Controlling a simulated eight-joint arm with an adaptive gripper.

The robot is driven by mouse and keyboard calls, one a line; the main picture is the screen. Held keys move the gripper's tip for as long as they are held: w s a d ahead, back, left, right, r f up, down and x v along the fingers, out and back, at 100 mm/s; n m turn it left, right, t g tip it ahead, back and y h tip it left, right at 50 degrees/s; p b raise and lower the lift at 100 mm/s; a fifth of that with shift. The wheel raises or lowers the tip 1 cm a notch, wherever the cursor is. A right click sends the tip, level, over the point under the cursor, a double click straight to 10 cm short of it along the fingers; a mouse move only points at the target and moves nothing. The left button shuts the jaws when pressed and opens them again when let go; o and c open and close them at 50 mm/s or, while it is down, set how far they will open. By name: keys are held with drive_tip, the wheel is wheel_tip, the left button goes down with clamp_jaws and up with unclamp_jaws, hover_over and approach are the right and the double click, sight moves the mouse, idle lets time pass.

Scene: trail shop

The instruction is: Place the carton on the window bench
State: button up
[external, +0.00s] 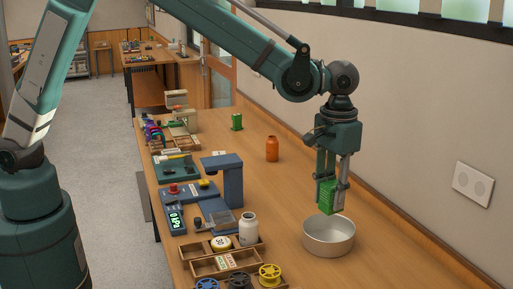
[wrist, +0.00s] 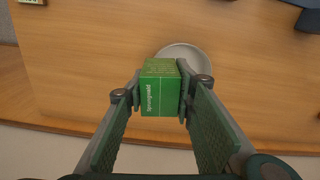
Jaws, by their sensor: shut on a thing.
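The green carton (external: 326,196) is between the fingers of my gripper (external: 331,200), held in the air above the bench. In the wrist view the carton (wrist: 160,90) shows pale lettering, with a finger pressed on each side. My gripper is shut on it. The long wooden bench (external: 275,196) runs along the wall below the windows. A round pale metal dish (external: 329,240) stands on the bench just below the carton, and its rim shows behind the carton in the wrist view (wrist: 196,54).
An orange bottle (external: 272,149) and another small green item (external: 237,122) stand farther back. A blue device (external: 229,180), a white jar (external: 248,230), wooden trays and spools crowd the left side. Bare wood lies between the dish and the orange bottle.

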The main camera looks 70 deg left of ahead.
drive_tip(key=s+d+m, duration=0.1)
drive_tip(key=s+d, duration=0.5)
drive_tip(key=d, duration=0.2)
drive_tip(key=shift+s+d+f, duration=0.1)
drive_tip(key=shift+d+f, duration=0.05)
drive_tip(key=shift+f, duration=1.15)
drive_tip(key=shift+s+d+f, duration=0.1)
drive_tip(key=shift+d+f, duration=0.05)
drive_tip(key=shift+f, duration=1.1)
drive_tip(key=shift+f, duration=0.15)
drive_tip(key=shift+f, duration=3)
drive_tip(key=shift+f, duration=1.85)
drive_tip(key=shift+f+b, duration=0.2)
drive_tip(key=shift+b, duration=0.2)
